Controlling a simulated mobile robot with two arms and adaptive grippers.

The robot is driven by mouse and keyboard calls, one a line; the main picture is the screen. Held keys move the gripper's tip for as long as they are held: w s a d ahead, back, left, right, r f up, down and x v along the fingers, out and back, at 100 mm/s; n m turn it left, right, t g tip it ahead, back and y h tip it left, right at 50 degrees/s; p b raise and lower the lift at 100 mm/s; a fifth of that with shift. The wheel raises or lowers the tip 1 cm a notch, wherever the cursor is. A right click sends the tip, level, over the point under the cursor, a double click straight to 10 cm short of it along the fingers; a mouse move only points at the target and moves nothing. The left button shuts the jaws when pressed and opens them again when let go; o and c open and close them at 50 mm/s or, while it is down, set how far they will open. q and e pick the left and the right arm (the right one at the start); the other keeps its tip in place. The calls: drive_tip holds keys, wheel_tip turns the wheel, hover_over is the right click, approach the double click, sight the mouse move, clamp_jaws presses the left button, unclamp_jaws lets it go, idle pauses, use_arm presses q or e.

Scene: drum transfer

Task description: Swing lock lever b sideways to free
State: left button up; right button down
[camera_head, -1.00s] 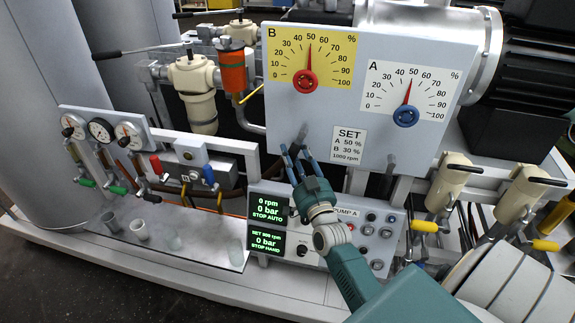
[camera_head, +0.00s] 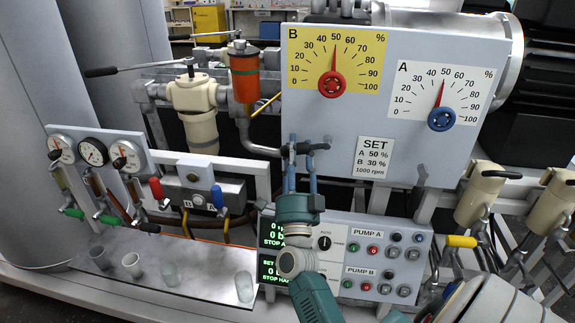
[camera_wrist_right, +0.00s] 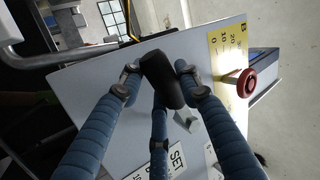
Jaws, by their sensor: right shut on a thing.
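Lock lever b, a black lever (camera_head: 318,146), sits on the front of the grey panel, below the yellow B dial (camera_head: 333,62) with its red knob. My right gripper (camera_head: 302,150) reaches up from below and is shut on this lever. In the right wrist view the blue fingers (camera_wrist_right: 158,85) close around the black lever grip (camera_wrist_right: 161,78). My left gripper is not in view.
The pump control box (camera_head: 385,255) stands just below and right of my right gripper. Valves with red and blue handles (camera_head: 187,194) are to the left. A SET card (camera_head: 374,157) is right of the lever. Several cups (camera_head: 170,274) stand on the lower shelf.

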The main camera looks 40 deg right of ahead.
drive_tip(key=m, duration=0.1)
drive_tip(key=m+g+h, duration=0.1)
drive_tip(key=shift+w+a+r+m+h+b, duration=0.15)
drive_tip(key=shift+w+r+m+h+b, duration=0.05)
drive_tip(key=shift+r+m+h+b, duration=0.15)
drive_tip(key=shift+r+m+g, duration=0.2)
drive_tip(key=shift+m+g, duration=0.1)
drive_tip(key=shift+m, duration=0.15)
drive_tip(key=shift+r+m+g+h+b, duration=0.4)
drive_tip(key=shift+m+g+h, duration=0.2)
drive_tip(key=shift+m+h, duration=0.3)
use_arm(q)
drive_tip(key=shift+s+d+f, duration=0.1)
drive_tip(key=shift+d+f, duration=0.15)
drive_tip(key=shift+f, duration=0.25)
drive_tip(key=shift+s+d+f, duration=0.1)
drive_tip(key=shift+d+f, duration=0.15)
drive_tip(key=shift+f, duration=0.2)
use_arm(e)
drive_tip(key=shift+r+m, duration=0.1)
drive_tip(key=shift+m, duration=0.2)
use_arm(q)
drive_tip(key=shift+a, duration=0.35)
use_arm(e)
drive_tip(key=shift+r, duration=0.1)
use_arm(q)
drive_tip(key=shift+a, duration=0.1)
